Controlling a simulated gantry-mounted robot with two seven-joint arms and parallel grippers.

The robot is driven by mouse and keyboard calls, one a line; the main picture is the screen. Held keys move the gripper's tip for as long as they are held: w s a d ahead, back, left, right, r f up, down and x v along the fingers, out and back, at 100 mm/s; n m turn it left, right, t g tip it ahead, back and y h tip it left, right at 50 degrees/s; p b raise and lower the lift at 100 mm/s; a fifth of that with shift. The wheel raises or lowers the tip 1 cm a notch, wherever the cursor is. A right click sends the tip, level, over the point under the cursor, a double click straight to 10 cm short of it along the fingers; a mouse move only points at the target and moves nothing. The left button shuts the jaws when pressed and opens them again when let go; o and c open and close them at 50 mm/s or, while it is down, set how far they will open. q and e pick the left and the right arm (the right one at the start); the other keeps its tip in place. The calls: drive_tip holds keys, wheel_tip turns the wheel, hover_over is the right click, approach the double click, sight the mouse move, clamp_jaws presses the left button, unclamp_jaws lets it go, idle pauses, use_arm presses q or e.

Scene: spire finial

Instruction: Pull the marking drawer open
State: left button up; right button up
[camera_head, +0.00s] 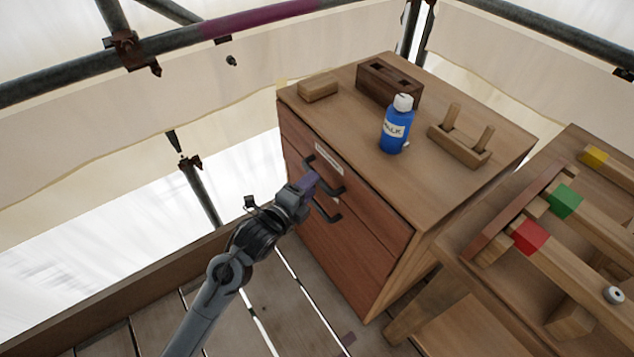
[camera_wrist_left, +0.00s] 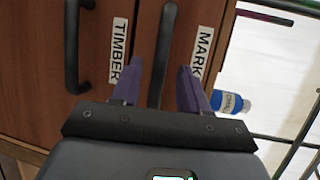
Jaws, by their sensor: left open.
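The wooden cabinet (camera_head: 420,258) has two reddish-brown drawer fronts. The marking drawer (camera_head: 375,205) is the upper one and looks shut. Its label (camera_wrist_left: 204,52) reads "MARK" in the left wrist view, partly cut off by the finger. Its dark bar handle (camera_wrist_left: 163,45) runs between my left gripper's two purple fingers (camera_wrist_left: 160,88). In the head view my left gripper (camera_head: 308,184) is at the handle (camera_head: 335,188), open and not clamped on it. Whether a finger touches the bar is unclear. My right gripper is not in view.
The lower timber drawer (camera_head: 345,250) has its own handle (camera_head: 328,213) close below. On the cabinet top stand a blue chalk bottle (camera_head: 396,128), a dark slotted block (camera_head: 388,82), a small block (camera_head: 318,88) and a pegged rack (camera_head: 460,142). A workbench (camera_head: 455,250) with coloured blocks stands at right.

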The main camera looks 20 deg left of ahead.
use_arm(q)
drive_tip(key=shift+b+x, duration=0.7)
drive_tip(key=shift+x, duration=1.35)
clamp_jaws()
